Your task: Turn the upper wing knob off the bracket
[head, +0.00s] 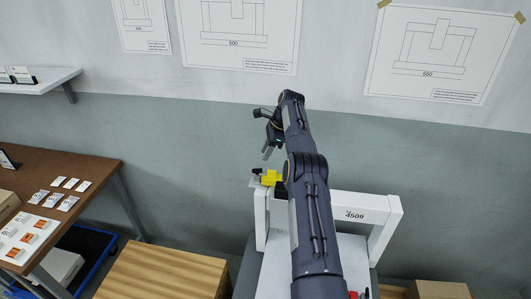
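My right gripper (267,150) is at the end of the dark arm that rises from the bottom of the head view. It is above and slightly left of a yellow piece (270,178) on the white gantry, with a gap between them. The fingers are small and angled, so I cannot tell how far apart they are. A small dark part (256,172) sits at the left of the yellow piece. I cannot tell whether it is the wing knob. My arm hides what lies to the right, so an upper knob and the bracket are not clearly seen. My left gripper is out of view.
A wooden box (165,272) stands at lower left, and a brown table (75,165) with cards at far left. A cardboard box (440,290) is at lower right. The wall behind carries drawings.

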